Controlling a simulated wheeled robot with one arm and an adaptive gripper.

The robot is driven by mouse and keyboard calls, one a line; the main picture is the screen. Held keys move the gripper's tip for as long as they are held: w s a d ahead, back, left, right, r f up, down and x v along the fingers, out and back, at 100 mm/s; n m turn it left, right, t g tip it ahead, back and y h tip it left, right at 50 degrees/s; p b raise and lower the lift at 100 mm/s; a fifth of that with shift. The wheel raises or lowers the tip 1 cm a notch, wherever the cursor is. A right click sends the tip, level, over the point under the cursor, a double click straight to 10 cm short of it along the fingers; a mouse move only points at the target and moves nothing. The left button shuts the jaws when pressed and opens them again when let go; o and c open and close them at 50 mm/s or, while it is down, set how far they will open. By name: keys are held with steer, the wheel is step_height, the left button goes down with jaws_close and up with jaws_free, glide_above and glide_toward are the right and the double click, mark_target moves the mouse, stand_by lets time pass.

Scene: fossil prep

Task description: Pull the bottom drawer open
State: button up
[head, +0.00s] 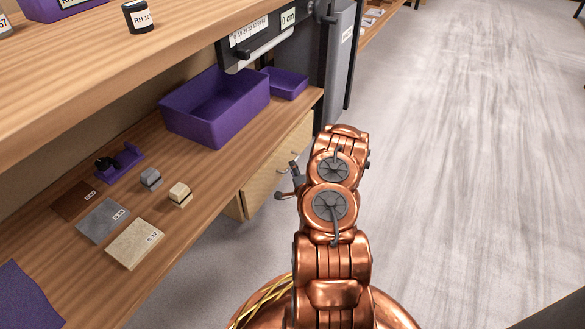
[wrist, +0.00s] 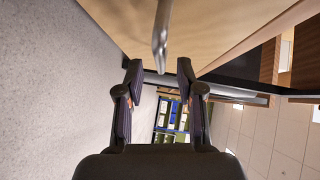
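The wooden drawer unit (head: 268,172) stands under the bench, partly hidden by my arm in the head view. In the wrist view a pale wood drawer front (wrist: 205,25) fills the top, with a metal bar handle (wrist: 161,35) on it. My gripper (wrist: 159,72) is open, with one dark finger on each side of the picture line of the handle. The handle's near end shows between the fingertips; I cannot tell whether it touches them. In the head view my gripper (head: 294,176) is small and mostly hidden beside the drawer front. Which drawer this is cannot be told.
The bench shelf (head: 220,150) above the drawers holds a purple bin (head: 215,110), a smaller purple tray (head: 287,83), sample tiles and small blocks. A dark grey cabinet (head: 335,60) stands beyond. The grey floor (head: 460,150) at right is clear.

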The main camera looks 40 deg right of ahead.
steer(key=shift+b+x, duration=0.6)
steer(key=shift+x, duration=1.2)
steer(key=shift+c, duration=0.2)
jaws_close()
